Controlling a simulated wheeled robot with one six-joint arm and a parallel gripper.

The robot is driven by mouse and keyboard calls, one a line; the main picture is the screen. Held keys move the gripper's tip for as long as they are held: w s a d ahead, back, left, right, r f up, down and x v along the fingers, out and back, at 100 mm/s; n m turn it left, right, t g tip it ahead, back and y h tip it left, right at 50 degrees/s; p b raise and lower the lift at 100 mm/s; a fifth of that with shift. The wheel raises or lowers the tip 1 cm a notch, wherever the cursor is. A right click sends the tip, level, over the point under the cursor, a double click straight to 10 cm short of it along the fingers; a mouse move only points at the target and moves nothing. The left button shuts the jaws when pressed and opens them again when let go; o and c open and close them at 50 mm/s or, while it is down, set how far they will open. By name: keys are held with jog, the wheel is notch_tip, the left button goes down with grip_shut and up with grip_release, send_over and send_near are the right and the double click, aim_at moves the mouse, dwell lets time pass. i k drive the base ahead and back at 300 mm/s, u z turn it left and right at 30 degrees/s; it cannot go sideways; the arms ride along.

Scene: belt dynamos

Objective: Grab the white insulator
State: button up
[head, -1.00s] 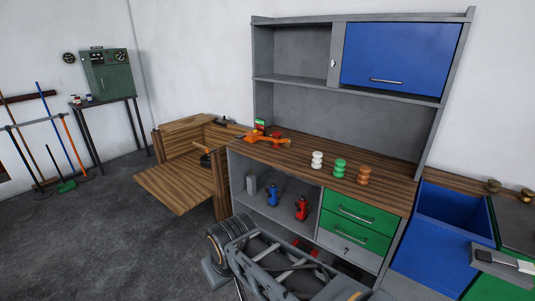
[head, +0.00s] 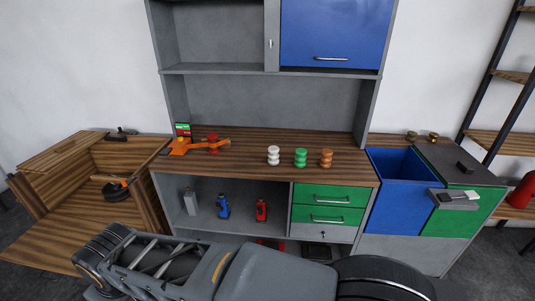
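The white insulator (head: 273,156) stands upright on the wooden countertop (head: 240,172) of the grey workbench. It is the leftmost of three similar ribbed insulators. The green insulator (head: 300,158) stands just right of it, and the orange-brown insulator (head: 326,158) stands right of that. Small gaps separate them. My grey arm lies across the bottom of the head view, in front of the workbench and apart from the insulators. I cannot make out my gripper's fingers in this view.
An orange tool (head: 190,147) lies left on the countertop. A shelf below holds blue (head: 223,207) and red (head: 261,210) bottle-like items, beside green drawers (head: 330,205). An open wooden crate (head: 125,160) is at left, a blue bin (head: 395,190) at right. The countertop around the insulators is clear.

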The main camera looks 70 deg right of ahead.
aim_at(273, 159)
jog(key=z, duration=0.6)
jog(key=i, duration=0.9)
jog(key=z, duration=1.4)
jog(key=i, duration=0.4)
jog(key=z, duration=0.25)
